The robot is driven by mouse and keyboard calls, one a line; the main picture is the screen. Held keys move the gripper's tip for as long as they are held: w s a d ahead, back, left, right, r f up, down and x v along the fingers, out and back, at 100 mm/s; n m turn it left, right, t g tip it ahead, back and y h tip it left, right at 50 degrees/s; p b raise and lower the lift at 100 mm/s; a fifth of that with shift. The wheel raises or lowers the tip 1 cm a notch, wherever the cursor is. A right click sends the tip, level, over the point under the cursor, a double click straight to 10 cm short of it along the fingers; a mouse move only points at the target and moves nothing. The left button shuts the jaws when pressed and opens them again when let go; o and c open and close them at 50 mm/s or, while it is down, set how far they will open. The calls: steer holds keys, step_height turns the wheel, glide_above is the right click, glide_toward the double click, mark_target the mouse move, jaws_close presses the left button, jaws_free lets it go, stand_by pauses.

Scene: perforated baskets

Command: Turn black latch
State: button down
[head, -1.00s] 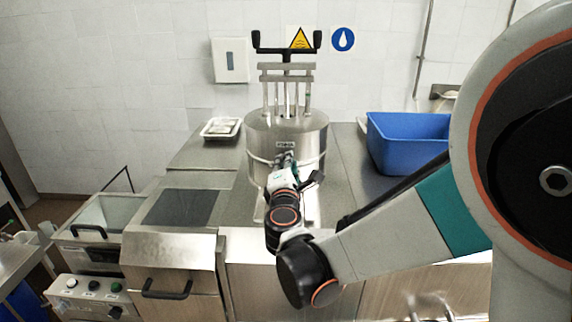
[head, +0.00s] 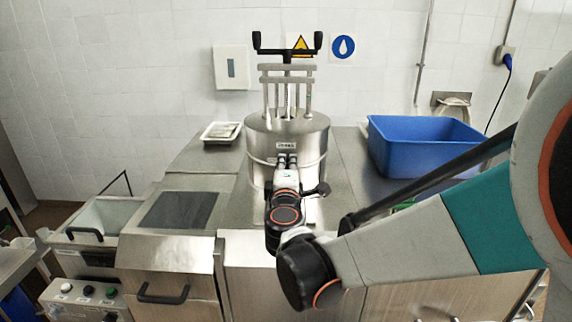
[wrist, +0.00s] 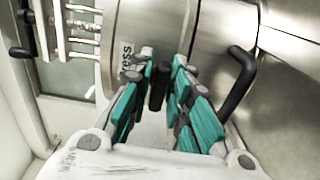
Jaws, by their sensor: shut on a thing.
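The black latch (wrist: 158,87) is a short dark bar on the steel press. In the wrist view it stands between the two teal-and-grey fingers of my gripper (wrist: 160,75), which is shut on it. The steel press cylinder (wrist: 205,50) fills the space beyond the fingers, with part of a "press" label beside them. In the head view the press (head: 310,145) stands upright, and my gripper (head: 287,160) reaches its front below the label. The latch is hidden there behind my gripper and wrist.
A curved black handle (wrist: 240,82) lies close to the right of the fingers in the wrist view. A blue bin (head: 420,150) stands right of the press, and a white tray (head: 222,131) stands left. A steel appliance (head: 168,250) is at front left.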

steer(key=c, duration=1.6)
jaws_free()
steer(key=shift+c, duration=0.2)
